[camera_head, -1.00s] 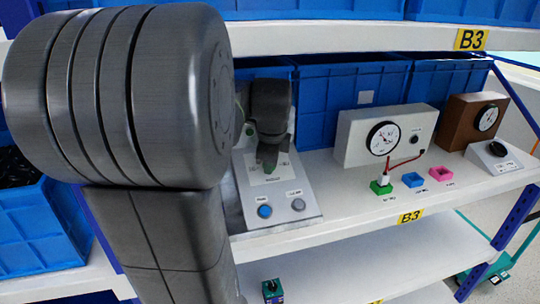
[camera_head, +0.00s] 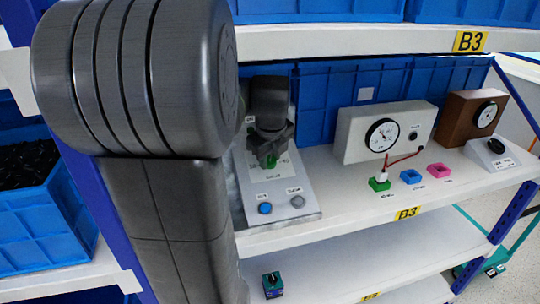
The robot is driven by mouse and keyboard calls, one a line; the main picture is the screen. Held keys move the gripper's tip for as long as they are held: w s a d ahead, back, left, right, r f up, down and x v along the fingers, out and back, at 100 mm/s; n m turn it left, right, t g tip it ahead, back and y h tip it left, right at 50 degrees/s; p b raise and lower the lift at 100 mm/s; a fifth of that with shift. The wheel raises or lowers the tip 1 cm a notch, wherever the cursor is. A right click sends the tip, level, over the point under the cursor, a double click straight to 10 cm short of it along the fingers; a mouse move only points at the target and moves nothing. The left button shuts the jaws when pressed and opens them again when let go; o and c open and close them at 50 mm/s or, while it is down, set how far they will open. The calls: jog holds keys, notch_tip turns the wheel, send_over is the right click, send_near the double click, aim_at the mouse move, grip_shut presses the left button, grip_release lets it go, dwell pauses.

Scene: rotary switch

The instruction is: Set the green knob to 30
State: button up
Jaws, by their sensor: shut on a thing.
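The green knob (camera_head: 271,161) shows as a small green patch on the sloped grey panel (camera_head: 308,206) on the shelf. My gripper (camera_head: 268,158) points down over it from above and is shut on it. The fingers and the arm end hide most of the knob. The scale around the knob is too small and too covered to read, so I cannot tell its setting.
A blue button (camera_head: 265,208) and a grey button (camera_head: 297,201) sit on the panel's front. A white gauge box (camera_head: 352,145), a brown gauge box (camera_head: 463,111) and small green (camera_head: 380,184), blue (camera_head: 411,177) and pink (camera_head: 439,170) sockets stand right. Blue crates (camera_head: 313,110) stand behind.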

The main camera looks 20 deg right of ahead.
aim_at(270, 160)
dwell(0.4)
jog(key=o, duration=1)
jog(key=shift+c, duration=0.2)
jog(key=shift+r, duration=0.35)
jog(key=v, duration=0.2)
jog(key=shift+s+r, duration=0.2)
jog(key=shift+r, duration=0.05)
jog(key=s+a+b, duration=0.3)
jog(key=s, duration=0.8)
jog(key=shift+s+a+f, duration=0.2)
jog(key=shift+s, duration=0.05)
